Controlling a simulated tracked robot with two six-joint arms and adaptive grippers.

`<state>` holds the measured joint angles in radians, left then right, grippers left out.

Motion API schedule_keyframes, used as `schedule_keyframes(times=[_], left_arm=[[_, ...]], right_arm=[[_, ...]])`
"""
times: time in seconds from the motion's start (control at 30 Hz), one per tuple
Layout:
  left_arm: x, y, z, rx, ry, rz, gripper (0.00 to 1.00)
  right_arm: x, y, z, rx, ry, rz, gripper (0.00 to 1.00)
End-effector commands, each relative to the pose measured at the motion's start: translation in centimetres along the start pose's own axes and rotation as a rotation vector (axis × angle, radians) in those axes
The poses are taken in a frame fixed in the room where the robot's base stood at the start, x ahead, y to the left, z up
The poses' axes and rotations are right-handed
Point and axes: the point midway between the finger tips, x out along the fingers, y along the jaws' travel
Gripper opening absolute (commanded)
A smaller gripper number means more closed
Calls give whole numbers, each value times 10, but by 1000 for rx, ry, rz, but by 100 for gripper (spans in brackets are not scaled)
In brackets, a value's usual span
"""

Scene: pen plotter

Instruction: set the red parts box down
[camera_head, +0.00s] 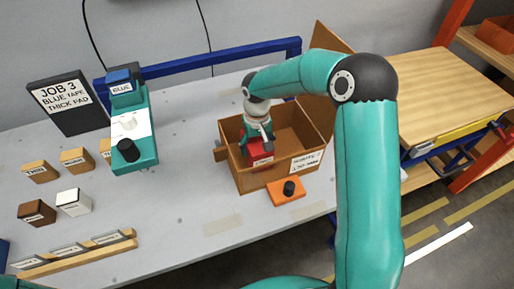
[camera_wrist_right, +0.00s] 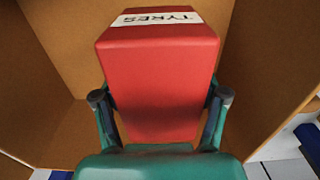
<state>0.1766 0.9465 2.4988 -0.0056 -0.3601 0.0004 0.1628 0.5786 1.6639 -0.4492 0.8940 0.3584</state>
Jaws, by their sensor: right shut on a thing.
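The red parts box (camera_head: 261,158) is inside the open brown cardboard box (camera_head: 286,178), at its left side. In the right wrist view the red parts box (camera_wrist_right: 160,75) fills the middle, with a white label reading TYRES on it. My right gripper (camera_head: 262,142) reaches down into the cardboard box and is shut on the red parts box. In the wrist view its two fingers (camera_wrist_right: 160,110) press on both sides of it. I cannot tell whether the red box touches the cardboard floor. My left gripper is not in view.
Brown cardboard walls (camera_wrist_right: 268,70) stand close around the held box. An orange block with a black knob (camera_head: 286,191) lies in front. A teal plotter device (camera_head: 134,150), a job sign (camera_head: 64,105) and several small blocks stand left. The grey table (camera_head: 190,195) is clear between.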

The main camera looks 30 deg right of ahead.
Motion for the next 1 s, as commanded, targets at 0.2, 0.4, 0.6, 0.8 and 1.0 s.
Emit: schedule_keyframes(times=[0.2,0.4,0.6,0.8,1.0], left_arm=[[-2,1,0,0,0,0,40],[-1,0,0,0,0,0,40],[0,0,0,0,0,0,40],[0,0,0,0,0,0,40],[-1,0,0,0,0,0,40]], right_arm=[[15,0,0,-1,2,0,27],[16,0,0,-1,2,0,27],[17,-1,0,-1,1,0,92],[17,-1,0,-2,1,0,97],[16,-1,0,-2,1,0,97]])
